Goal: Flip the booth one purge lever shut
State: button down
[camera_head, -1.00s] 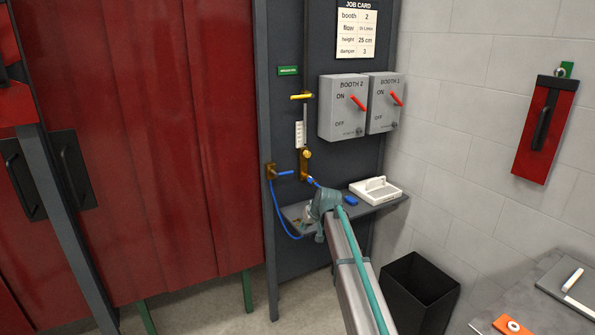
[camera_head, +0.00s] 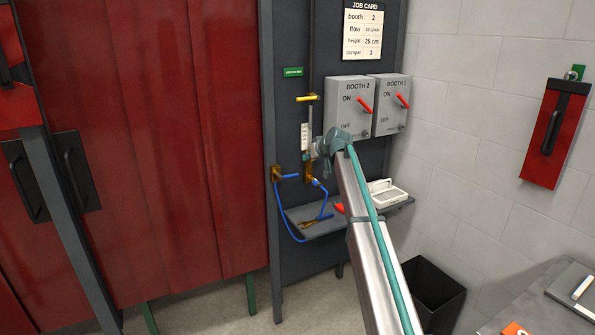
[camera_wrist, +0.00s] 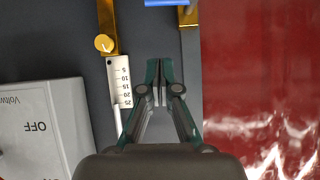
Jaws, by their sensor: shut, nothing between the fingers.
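No lever has a readable purge label. A blue lever (camera_head: 288,177) lies level on a brass valve at the panel's left edge, with a blue hose near it. The lever also shows at the top of the wrist view (camera_wrist: 167,3), beside its brass fitting (camera_wrist: 188,16). A yellow handle (camera_head: 307,98) sits higher, across a pipe. My gripper (camera_head: 316,150) is in front of the panel, near the white flow scale. In the wrist view my gripper (camera_wrist: 159,64) has its fingers together and empty, apart from the blue lever and beside the scale (camera_wrist: 120,82).
A shelf (camera_head: 295,213) below holds a brass tool, small items and a white tray (camera_head: 390,194). Red curtains (camera_head: 170,130) are at left.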

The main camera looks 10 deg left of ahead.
jog(key=s+f+p+x, duration=0.1)
jog(key=p+x, duration=0.3)
jog(key=x, duration=0.8)
jog(key=shift+d+f, duration=0.2)
jog(key=shift+f, duration=0.75)
jog(key=shift+f, duration=0.2)
jog(key=shift+y+b, duration=0.3)
jog(key=shift+b, duration=0.1)
